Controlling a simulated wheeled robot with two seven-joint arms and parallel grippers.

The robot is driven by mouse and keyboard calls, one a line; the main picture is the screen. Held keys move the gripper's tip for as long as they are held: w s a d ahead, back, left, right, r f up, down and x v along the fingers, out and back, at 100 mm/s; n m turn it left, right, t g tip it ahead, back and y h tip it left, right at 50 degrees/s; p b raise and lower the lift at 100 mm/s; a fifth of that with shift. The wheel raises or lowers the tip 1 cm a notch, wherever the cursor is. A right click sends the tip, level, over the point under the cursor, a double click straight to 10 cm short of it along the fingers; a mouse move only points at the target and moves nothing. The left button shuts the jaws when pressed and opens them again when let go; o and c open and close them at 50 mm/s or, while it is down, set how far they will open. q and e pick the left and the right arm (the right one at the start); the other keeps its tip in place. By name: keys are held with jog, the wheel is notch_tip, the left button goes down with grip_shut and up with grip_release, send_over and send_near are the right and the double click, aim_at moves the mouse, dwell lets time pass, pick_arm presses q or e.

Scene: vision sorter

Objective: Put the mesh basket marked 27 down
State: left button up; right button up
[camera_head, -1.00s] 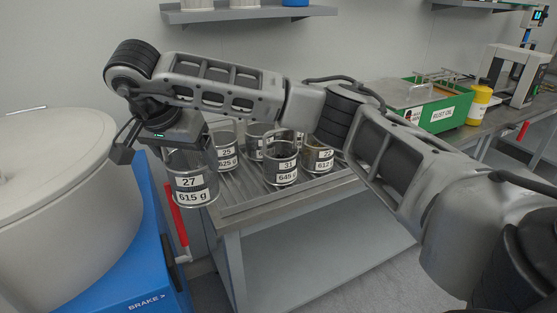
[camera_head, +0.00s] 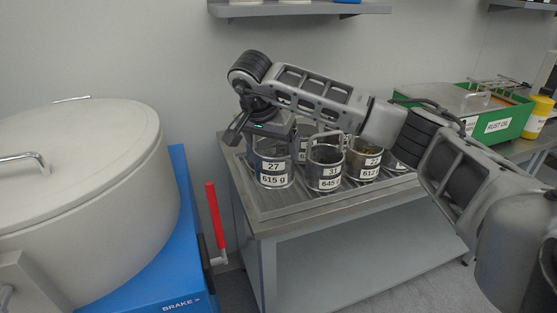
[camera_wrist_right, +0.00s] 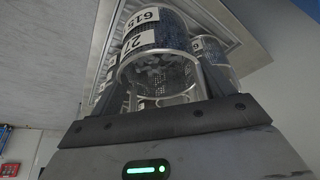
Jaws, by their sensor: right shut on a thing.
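The mesh basket marked 27 (camera_head: 273,166), with a 615 g label, is upright at the left end of the ribbed metal tray (camera_head: 290,207) on the table. My right gripper (camera_head: 268,138) is shut on the top of this basket from above. I cannot tell whether its bottom touches the tray. In the right wrist view the basket (camera_wrist_right: 158,42) is between the fingers of my right gripper (camera_wrist_right: 160,101), and small parts show inside it. My left gripper is not in view.
Basket 31 (camera_head: 324,169) stands close to the right of basket 27, with basket 22 (camera_head: 363,163) beyond it. A green rust oil tub (camera_head: 490,124) is at the right. A large beige drum (camera_head: 85,200) and a red lever (camera_head: 215,215) are at the left. The tray's front strip is clear.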

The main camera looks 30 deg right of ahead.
aim_at(275, 151)
jog(key=shift+w+d+f, duration=0.1)
jog(key=shift+d+f, duration=0.3)
jog(key=shift+d, duration=0.05)
jog(key=x, duration=0.3)
jog(key=shift+s+a+f, duration=0.1)
jog(key=shift+s+a, duration=0.05)
jog(key=shift+s, duration=0.15)
jog(key=shift+f, duration=0.45)
